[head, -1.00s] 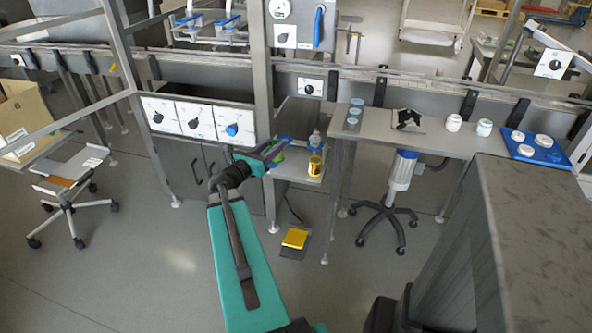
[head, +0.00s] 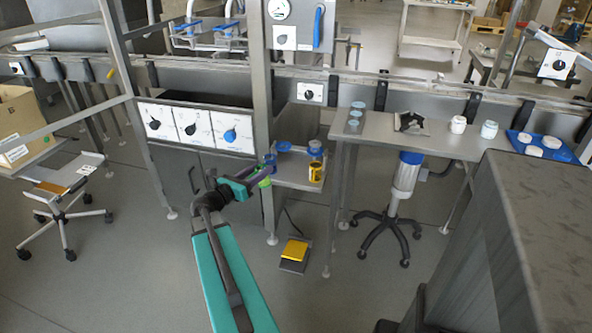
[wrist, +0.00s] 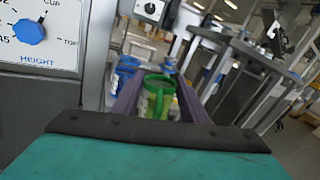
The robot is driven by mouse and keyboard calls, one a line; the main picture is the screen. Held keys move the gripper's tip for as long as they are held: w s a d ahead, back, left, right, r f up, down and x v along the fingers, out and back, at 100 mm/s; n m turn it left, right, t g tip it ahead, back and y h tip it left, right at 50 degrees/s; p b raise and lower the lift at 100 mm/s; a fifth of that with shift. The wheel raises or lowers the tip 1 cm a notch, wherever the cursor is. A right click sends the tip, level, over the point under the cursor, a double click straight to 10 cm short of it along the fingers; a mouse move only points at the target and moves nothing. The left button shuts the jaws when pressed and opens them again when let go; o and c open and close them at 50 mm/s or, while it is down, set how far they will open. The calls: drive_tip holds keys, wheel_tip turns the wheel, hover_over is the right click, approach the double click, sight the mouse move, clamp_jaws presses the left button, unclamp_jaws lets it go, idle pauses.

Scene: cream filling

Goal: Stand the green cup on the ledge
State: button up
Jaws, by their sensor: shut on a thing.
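The green cup (wrist: 158,88) is between the two purple fingers of my gripper in the wrist view, with its open rim and handle showing. In the head view only a small bit of the green cup (head: 265,182) shows at the fingertips. My gripper (head: 262,174) is shut on it, in front of the left side of a small grey ledge (head: 297,183). The cup appears held off the ledge, though the exact gap is hard to tell.
On the ledge stand a yellow tin (head: 315,172), a blue-lidded jar (head: 315,149) and other blue items (head: 283,146). A post (head: 262,110) rises left of it, beside a panel with dials (head: 192,126). A higher table (head: 365,129) is to the right.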

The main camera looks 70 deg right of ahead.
drive_tip(key=shift+w+r+t, duration=0.15)
drive_tip(key=shift+r+t, duration=0.05)
drive_tip(key=shift+t, duration=0.1)
drive_tip(key=shift+a+r, duration=0.1)
drive_tip(key=shift+a, duration=0.05)
drive_tip(key=shift+s+a+t+p, duration=0.15)
drive_tip(key=shift+s+t+p, duration=0.15)
drive_tip(key=shift+s+p, duration=0.15)
drive_tip(key=s+m+g+p, duration=0.1)
drive_tip(key=s+p, duration=0.5)
drive_tip(key=s, duration=0.5)
drive_tip(key=shift+s+f+m, duration=0.2)
drive_tip(key=shift+f+m, duration=0.05)
drive_tip(key=shift+m, duration=0.15)
drive_tip(key=shift+w+d+f+b, duration=0.15)
drive_tip(key=shift+d+b, duration=0.25)
drive_tip(key=shift+b, duration=0.6)
drive_tip(key=d+b, duration=0.1)
drive_tip(key=b, duration=0.4)
drive_tip(key=d+b, duration=0.1)
drive_tip(key=b, duration=0.4)
drive_tip(key=shift+w+f, duration=0.15)
drive_tip(key=shift+w, duration=0.2)
